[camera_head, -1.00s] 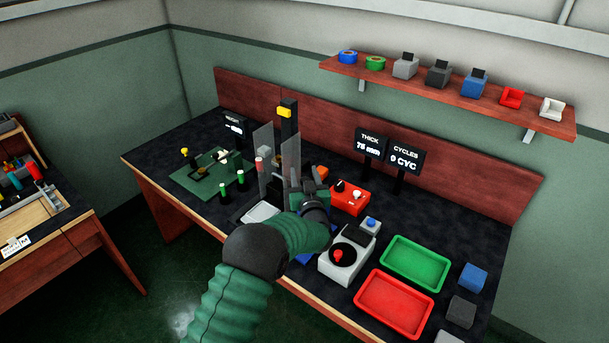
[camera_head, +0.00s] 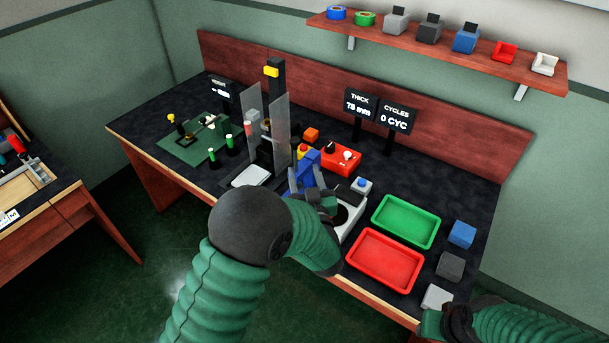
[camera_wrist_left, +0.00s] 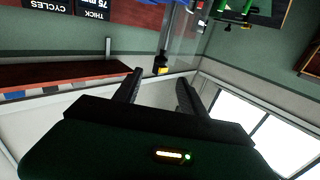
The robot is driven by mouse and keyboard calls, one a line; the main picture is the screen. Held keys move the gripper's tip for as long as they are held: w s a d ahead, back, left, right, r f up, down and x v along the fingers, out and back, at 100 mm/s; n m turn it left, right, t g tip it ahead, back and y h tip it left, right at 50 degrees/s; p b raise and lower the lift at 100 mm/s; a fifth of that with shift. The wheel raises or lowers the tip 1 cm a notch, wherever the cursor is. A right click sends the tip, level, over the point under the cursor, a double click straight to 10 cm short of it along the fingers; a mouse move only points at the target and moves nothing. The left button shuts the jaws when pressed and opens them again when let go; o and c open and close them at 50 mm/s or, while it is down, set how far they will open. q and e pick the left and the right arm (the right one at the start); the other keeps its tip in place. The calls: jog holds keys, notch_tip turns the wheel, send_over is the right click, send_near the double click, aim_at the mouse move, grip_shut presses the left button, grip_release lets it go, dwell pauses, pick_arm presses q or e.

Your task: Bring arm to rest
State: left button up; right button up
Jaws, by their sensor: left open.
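My left arm reaches over the front edge of the bench. Its gripper (camera_head: 305,178) is above the bench by the blue part of the press station, left of the white device. In the left wrist view the two dark fingers (camera_wrist_left: 158,88) stand apart with nothing between them. The wrist view looks past the fingers at the wall and shelf, which appear upside down. My right arm shows at the lower right, with the green hand (camera_head: 430,324) near the front edge; its fingers cannot be made out.
The press station has a tall dark column (camera_head: 277,110) and clear panels (camera_head: 281,125). A red box (camera_head: 341,158), green tray (camera_head: 405,221), red tray (camera_head: 385,261) and several small blocks stand to the right. A shelf (camera_head: 430,45) runs along the wall. The floor in front is clear.

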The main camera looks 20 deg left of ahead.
dwell(0.4)
pick_arm(q)
jog(key=s+a+f+m+g+h, duration=0.1)
jog(key=s+f+g+h, duration=0.1)
jog(key=s, duration=0.7)
jog(key=s+a+f+m+g+h, duration=0.1)
jog(key=s+f+m+g+h, duration=0.1)
jog(key=s+g, duration=0.5)
jog(key=s+a+f+m+g+h, duration=0.2)
jog(key=s+f+g+h, duration=0.1)
jog(key=s, duration=0.9)
notch_tip(320, 180, down, 3)
jog(key=shift+r+g+h, duration=0.2)
jog(key=shift+g+h, duration=0.1)
jog(key=shift+g, duration=0.6)
